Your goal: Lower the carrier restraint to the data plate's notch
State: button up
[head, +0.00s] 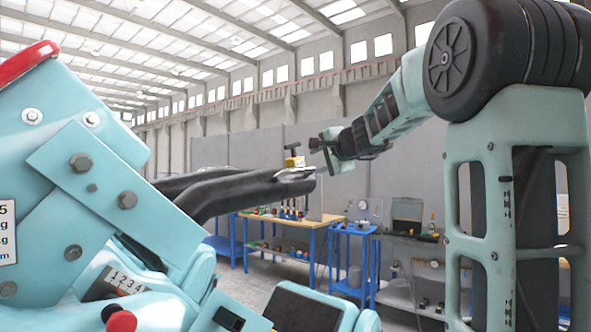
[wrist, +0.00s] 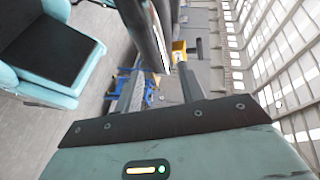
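The teal carrier (head: 60,180) fills the left of the head view. Its dark restraint (head: 235,190) reaches right from it, raised and roughly level, with a light metal piece (head: 297,174) at its end. The restraint also enters the wrist view from the top (wrist: 146,32). A white plate with partly cut-off print (head: 7,232) shows at the left edge; no notch can be read. My gripper (head: 320,165) is at the restraint's free end. In the wrist view my gripper's fingers (wrist: 160,80) stand apart with the restraint's end near the gap; contact is unclear.
A yellow block with a dark T-shaped top (head: 293,160) shows by the restraint's end. A numbered counter (head: 128,281) and a red knob (head: 121,321) are low on the carrier. A wooden-topped workbench (head: 290,221) and a blue cart (head: 352,232) stand behind.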

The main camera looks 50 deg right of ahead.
aim_at(299, 170)
jog(key=p+x, duration=0.3)
jog(key=x, duration=1)
jog(key=shift+w+f, duration=0.1)
jog(key=shift+w, duration=0.05)
grip_shut()
